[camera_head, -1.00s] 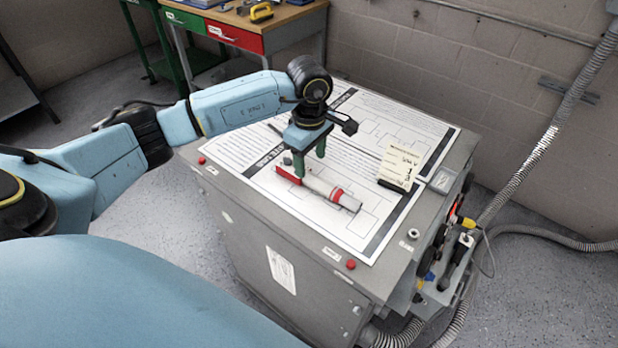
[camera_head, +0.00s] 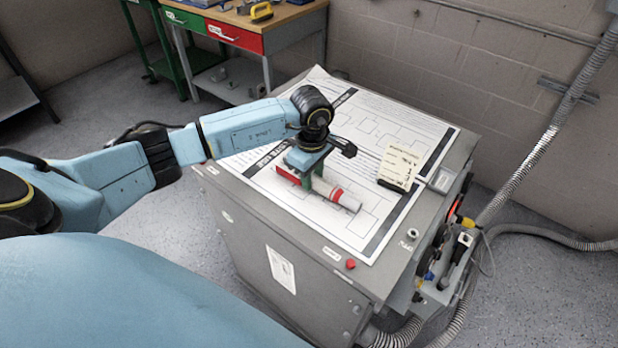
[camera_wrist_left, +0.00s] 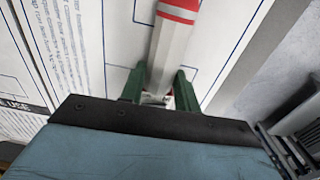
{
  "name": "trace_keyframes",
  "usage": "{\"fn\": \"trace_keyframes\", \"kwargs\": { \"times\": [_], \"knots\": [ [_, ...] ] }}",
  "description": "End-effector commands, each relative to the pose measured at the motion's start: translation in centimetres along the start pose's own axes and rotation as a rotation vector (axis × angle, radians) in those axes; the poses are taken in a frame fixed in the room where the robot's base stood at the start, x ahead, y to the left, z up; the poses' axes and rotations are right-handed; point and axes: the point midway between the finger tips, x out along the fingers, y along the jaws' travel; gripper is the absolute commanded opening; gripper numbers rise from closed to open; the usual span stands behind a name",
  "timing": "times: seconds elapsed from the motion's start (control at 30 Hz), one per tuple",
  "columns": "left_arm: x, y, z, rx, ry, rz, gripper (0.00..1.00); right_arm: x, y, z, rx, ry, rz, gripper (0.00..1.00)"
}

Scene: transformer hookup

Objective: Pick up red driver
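The red driver, a pale rod with red bands (camera_head: 337,193), lies on the printed sheet on top of the grey cabinet. Its banded part also shows at the top of the left wrist view (camera_wrist_left: 177,18). A red piece (camera_head: 287,174) shows at its other end; I cannot tell if it belongs to the driver. My left gripper (camera_head: 312,182) is down at the driver, its green fingers on either side of the rod. They also show in the left wrist view (camera_wrist_left: 160,85). Whether they press on it is not clear. My right gripper is out of view.
The grey cabinet (camera_head: 290,238) has a small cream box or card (camera_head: 401,165) on its top, right of the driver. Hoses (camera_head: 545,150) and tools hang at its right side. A workbench with green and red drawers (camera_head: 236,36) stands behind.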

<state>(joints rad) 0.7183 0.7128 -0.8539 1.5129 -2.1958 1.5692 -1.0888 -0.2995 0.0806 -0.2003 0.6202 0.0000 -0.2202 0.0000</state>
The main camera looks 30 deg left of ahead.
Motion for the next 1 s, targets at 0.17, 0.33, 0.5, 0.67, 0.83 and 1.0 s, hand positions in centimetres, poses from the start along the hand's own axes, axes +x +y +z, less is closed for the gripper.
{"fn": "trace_keyframes", "kwargs": {
  "times": [0.17, 0.33, 0.5, 0.67, 0.83, 1.0],
  "knots": [
    [0.0, 0.0, 0.0, 0.0, 0.0, 0.0, 0.01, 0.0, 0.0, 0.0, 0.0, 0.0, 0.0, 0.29],
    [-0.2, 0.1, 0.0, 0.0, 0.0, 0.003, 0.01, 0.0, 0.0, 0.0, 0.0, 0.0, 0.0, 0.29],
    [-1.2, 0.2, -0.1, 0.001, 0.0, 0.006, 0.01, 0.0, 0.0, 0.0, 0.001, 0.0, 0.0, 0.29],
    [-4.0, 0.3, -0.1, 0.001, 0.0, 0.008, 0.01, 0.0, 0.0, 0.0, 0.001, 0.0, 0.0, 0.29],
    [-7.3, 0.4, 0.0, 0.001, 0.0, 0.008, 0.01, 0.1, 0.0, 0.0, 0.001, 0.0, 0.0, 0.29],
    [-9.4, 0.4, 0.0, 0.0, 0.0, 0.005, 0.01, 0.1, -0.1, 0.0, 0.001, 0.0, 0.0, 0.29]
  ]
}}
